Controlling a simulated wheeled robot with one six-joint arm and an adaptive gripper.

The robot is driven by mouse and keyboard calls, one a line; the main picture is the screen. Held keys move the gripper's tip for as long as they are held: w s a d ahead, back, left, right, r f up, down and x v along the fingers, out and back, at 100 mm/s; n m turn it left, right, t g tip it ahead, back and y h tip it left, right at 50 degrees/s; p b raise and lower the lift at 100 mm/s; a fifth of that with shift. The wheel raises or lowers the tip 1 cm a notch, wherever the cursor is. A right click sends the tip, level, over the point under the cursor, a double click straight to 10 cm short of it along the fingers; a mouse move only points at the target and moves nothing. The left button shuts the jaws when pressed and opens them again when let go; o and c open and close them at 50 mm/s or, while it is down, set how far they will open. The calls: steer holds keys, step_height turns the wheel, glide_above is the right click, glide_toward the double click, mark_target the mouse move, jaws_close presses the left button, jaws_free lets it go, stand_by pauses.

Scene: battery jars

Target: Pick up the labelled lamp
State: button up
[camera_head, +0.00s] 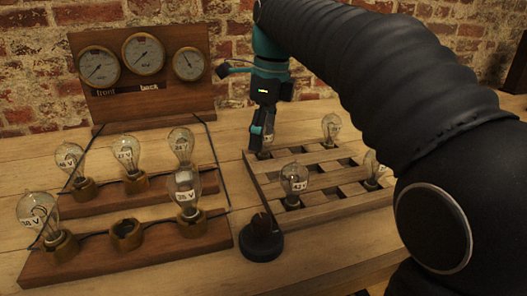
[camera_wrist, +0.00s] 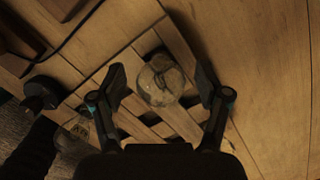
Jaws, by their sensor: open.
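My gripper (camera_head: 263,148) is over the far left corner of the slatted wooden rack (camera_head: 335,206). In the wrist view my gripper (camera_wrist: 160,76) is open, with a clear glass lamp (camera_wrist: 161,82) between its fingers and gaps on both sides. I cannot read a label on this lamp; in the head view it is mostly hidden by my gripper. Other lamps stand in the rack: a labelled one (camera_head: 294,181) at the front left, one (camera_head: 331,128) at the back and one (camera_head: 374,167) at the right, partly behind my arm.
Left of the rack, two wooden boards hold several labelled lamps, including a 38 V lamp (camera_head: 38,212), and one empty socket (camera_head: 127,234). A gauge panel (camera_head: 141,58) stands behind. A black round-based post (camera_head: 262,240) stands at the rack's front left corner.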

steer(key=c, duration=1.2)
step_height(320, 180, up, 5)
steer(key=shift+f+p, duration=0.15)
steer(key=shift+p, duration=0.5)
steer(key=s+d+r, duration=0.2)
steer(key=d, duration=0.1)
steer(key=s+d+r, duration=0.2)
steer(key=d, duration=0.1)
steer(key=s+d+r, duration=0.2)
steer(key=d, duration=0.2)
steer(key=shift+r, duration=0.2)
